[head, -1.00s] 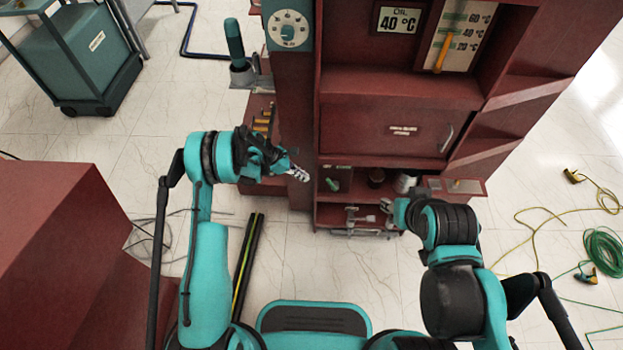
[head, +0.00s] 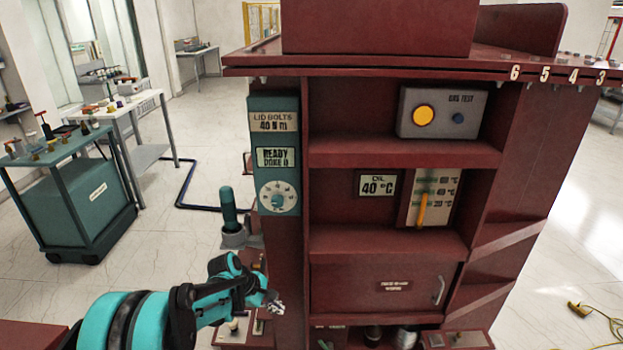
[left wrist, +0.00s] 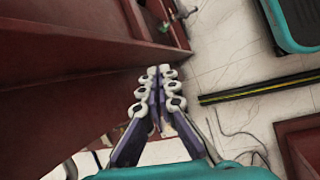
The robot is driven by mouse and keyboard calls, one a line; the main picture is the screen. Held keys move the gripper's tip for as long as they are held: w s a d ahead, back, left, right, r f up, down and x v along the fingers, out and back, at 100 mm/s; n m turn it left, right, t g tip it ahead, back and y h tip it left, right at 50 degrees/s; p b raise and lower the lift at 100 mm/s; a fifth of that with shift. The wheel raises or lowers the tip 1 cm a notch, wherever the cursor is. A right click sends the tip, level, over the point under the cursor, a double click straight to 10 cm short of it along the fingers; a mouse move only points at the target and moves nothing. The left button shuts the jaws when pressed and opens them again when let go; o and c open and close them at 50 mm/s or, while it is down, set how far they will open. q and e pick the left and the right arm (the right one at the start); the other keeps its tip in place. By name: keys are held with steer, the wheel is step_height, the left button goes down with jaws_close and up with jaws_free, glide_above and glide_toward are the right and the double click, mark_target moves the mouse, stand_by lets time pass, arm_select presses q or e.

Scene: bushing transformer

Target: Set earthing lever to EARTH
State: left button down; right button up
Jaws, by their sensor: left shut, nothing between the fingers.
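My left gripper (head: 273,304) is in front of the lower left corner of the dark red transformer cabinet (head: 390,238). Its fingers are together and empty; they also show in the left wrist view (left wrist: 158,74), beside a dark red panel (left wrist: 70,62). A teal upright handle (head: 229,208) stands in a grey base (head: 234,238) left of the cabinet, above and apart from the gripper. A low panel (head: 233,329) with small knobs is partly hidden behind my gripper. No EARTH marking is readable, so I cannot tell which part is the earthing lever. My right gripper is out of view.
A teal post with a dial (head: 278,197) stands at the cabinet's left edge. A yellow lever (head: 422,210) sits beside a temperature scale. A teal trolley (head: 85,205) stands at the left. Floor between trolley and cabinet is mostly clear, with a dark blue pipe (head: 187,190).

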arm_select(q)
steer(key=s+a+r+m+t+y, duration=0.25)
steer(key=s+r+m, duration=0.35)
steer(key=s+r, duration=0.65)
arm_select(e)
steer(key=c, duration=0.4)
arm_select(q)
steer(key=s+a+m+t+y, duration=0.1)
steer(key=s+a+m, duration=0.1)
steer(key=s+m, duration=0.2)
steer(key=s+a+r+m+t+y, duration=0.1)
steer(key=s+a+m, duration=0.2)
steer(key=s, duration=0.7)
steer(key=shift+r+m+y, duration=0.3)
steer(key=shift+m+y, duration=0.05)
steer(key=shift+m, duration=0.55)
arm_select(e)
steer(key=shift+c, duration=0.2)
